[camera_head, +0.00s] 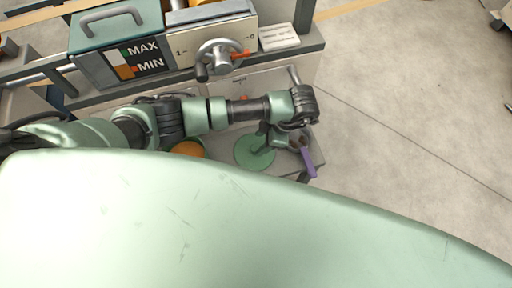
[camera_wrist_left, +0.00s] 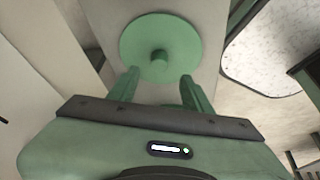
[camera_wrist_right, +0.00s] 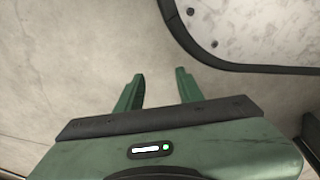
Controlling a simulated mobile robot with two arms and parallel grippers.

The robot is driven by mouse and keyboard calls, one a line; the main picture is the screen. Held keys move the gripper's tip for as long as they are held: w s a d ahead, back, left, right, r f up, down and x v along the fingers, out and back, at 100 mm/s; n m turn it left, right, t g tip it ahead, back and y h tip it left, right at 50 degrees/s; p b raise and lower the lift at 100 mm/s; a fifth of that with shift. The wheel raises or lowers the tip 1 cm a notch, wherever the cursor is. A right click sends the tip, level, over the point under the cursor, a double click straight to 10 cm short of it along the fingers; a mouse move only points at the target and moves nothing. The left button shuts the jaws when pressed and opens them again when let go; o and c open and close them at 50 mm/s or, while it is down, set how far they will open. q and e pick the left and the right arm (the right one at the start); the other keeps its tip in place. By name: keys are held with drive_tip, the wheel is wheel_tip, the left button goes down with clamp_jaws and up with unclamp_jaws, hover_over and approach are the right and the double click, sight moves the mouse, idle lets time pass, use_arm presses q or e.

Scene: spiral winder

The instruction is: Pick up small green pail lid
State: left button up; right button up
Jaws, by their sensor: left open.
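The small green pail lid (camera_head: 250,157) lies flat on a grey surface below my left forearm. In the left wrist view it is a round green disc (camera_wrist_left: 140,38) with a short knob in its middle. My left gripper (camera_wrist_left: 160,76) is open. Its fingertips point at the lid, on either side of the knob's line and short of it in the picture; I see no grip on it. In the head view my left gripper (camera_head: 262,138) is small and over the lid's edge. My right gripper (camera_wrist_right: 160,76) is open and empty above bare floor.
An orange round thing (camera_head: 188,148) lies left of the lid, partly hidden by my arm. A purple-handled item (camera_head: 308,160) is at its right. Behind stand a hand crank (camera_head: 220,58) and a green-topped box (camera_head: 115,32) marked MAX and MIN. The floor at right is clear.

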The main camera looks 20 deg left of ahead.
sight(255, 148)
use_arm(q)
drive_tip(key=x, duration=0.5)
drive_tip(key=shift+w+f+b, duration=0.1)
drive_tip(key=shift+f+b, duration=0.25)
use_arm(e)
drive_tip(key=shift+w+a+r, duration=0.1)
drive_tip(key=shift+w+r, duration=0.8)
drive_tip(key=shift+r, duration=0.1)
use_arm(q)
clamp_jaws()
